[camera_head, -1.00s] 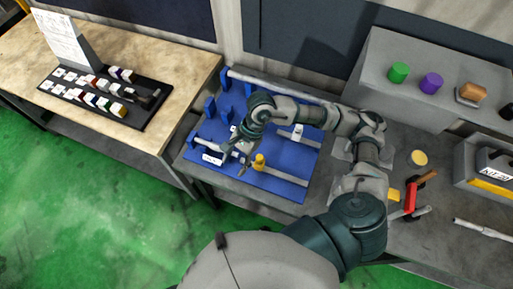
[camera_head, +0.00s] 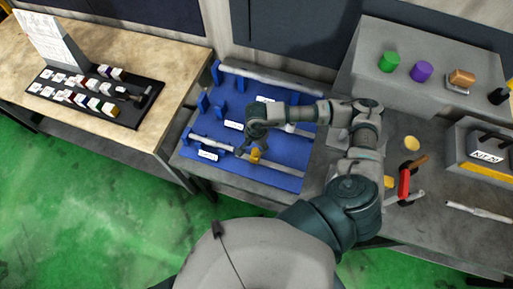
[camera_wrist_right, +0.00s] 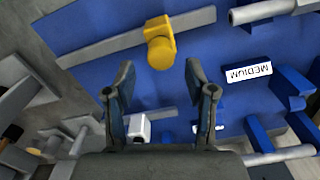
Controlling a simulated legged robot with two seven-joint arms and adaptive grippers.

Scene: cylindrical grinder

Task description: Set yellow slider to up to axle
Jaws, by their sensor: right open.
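The yellow slider (camera_head: 256,156) sits on a grey rail (camera_head: 285,179) on the blue fixture board. The grey axle (camera_head: 212,144) lies to its left, roughly in line with the rail. In the right wrist view the slider (camera_wrist_right: 160,48) is on the rail (camera_wrist_right: 100,50), and the axle end (camera_wrist_right: 265,11) is at upper right, apart from the slider. My right gripper (camera_head: 250,148) is close to the slider and partly covers the area beside it. In the wrist view its open fingers (camera_wrist_right: 160,76) point toward the slider, with nothing between them. My left gripper is out of view.
Blue upright supports (camera_head: 203,101) and another long rod (camera_head: 270,77) stand on the board. A black parts tray (camera_head: 130,113) is on the wooden table.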

